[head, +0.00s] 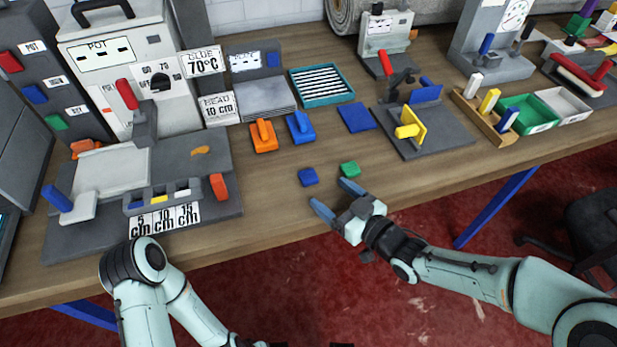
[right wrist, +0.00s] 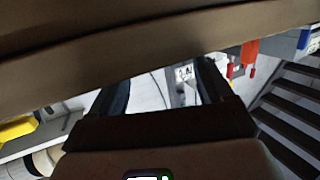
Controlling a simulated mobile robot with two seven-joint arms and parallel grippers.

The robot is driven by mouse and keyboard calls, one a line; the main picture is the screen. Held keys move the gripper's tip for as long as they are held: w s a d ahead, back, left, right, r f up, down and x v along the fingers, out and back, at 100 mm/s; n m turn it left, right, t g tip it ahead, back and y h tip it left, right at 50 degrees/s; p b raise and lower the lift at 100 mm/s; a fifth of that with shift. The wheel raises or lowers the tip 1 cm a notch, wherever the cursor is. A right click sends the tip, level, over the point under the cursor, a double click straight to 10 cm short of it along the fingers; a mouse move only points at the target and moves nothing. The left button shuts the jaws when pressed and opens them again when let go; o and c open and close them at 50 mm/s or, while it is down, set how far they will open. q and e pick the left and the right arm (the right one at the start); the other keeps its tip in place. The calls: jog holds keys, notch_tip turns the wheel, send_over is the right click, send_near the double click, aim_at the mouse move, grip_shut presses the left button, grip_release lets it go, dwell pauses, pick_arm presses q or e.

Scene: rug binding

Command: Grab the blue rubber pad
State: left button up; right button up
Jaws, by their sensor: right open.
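A small blue pad (head: 308,177) lies flat near the table's front edge, left of a small green pad (head: 349,169). A larger flat blue square (head: 357,117) lies farther back; I cannot tell by material which is rubber. My right gripper (head: 336,199) is open at the front edge, just nearer to me than the two small pads. Its fingers point toward them, with nothing visibly held. In the right wrist view the open fingers (right wrist: 163,88) show, but neither pad does. My left arm comes in at the lower left; its gripper is out of view.
Orange (head: 263,136) and blue (head: 300,127) handled blocks stand behind the small pads. A grey base with a yellow clamp (head: 410,124) is at right, a grey station (head: 140,190) at left. The wood around the small pads is clear.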

aim_at(313, 179)
jog(key=x, duration=0.4)
jog(key=b+x, duration=0.1)
jog(key=x, duration=0.1)
jog(key=shift+w+a+r, duration=0.15)
jog(key=shift+a+r, duration=0.05)
jog(key=shift+r, duration=0.1)
jog(key=shift+c, duration=0.3)
jog(key=c, duration=1)
